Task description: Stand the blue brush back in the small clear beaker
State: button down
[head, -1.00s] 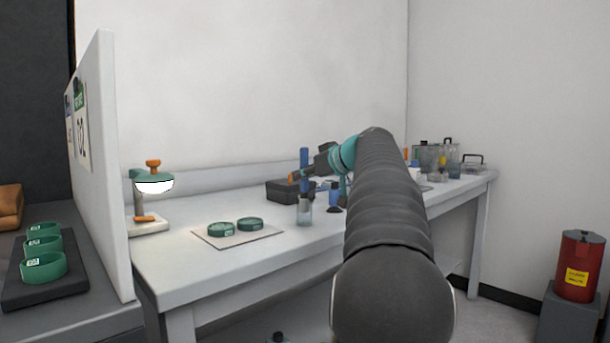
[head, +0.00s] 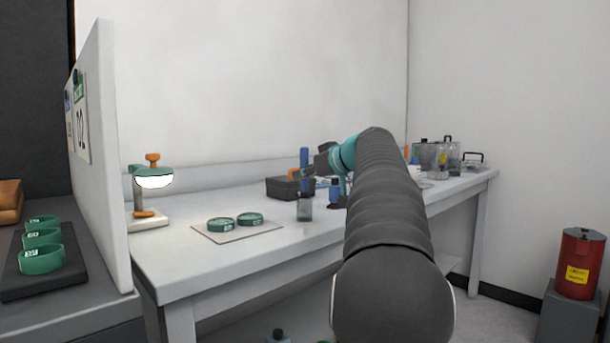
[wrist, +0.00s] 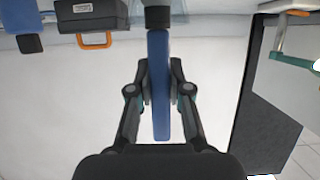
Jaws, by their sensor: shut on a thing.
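The blue brush (head: 304,157) stands upright in the head view, directly above the small clear beaker (head: 304,211) on the white bench. My gripper (head: 307,173) is shut on the brush handle partway along its length. In the wrist view the blue handle (wrist: 159,60) runs between the two fingers of my gripper (wrist: 160,85). Its far end meets a grey, partly cut-off shape at the top edge. The brush's lower end looks to be at or inside the beaker, where the inside appears dark. I cannot tell how deep it is or whether it touches the bottom.
A dark case (head: 287,189) with an orange handle stands left of and behind the beaker. Green rings (head: 220,224) lie on a mat (head: 237,236) to the left. Glassware (head: 440,158) fills the far right end.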

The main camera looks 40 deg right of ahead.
jog(key=shift+f+b, duration=0.6)
jog(key=shift+f, duration=0.05)
jog(key=c, duration=1)
grip_release()
jog(key=v, duration=1.2)
jog(key=shift+d, duration=0.1)
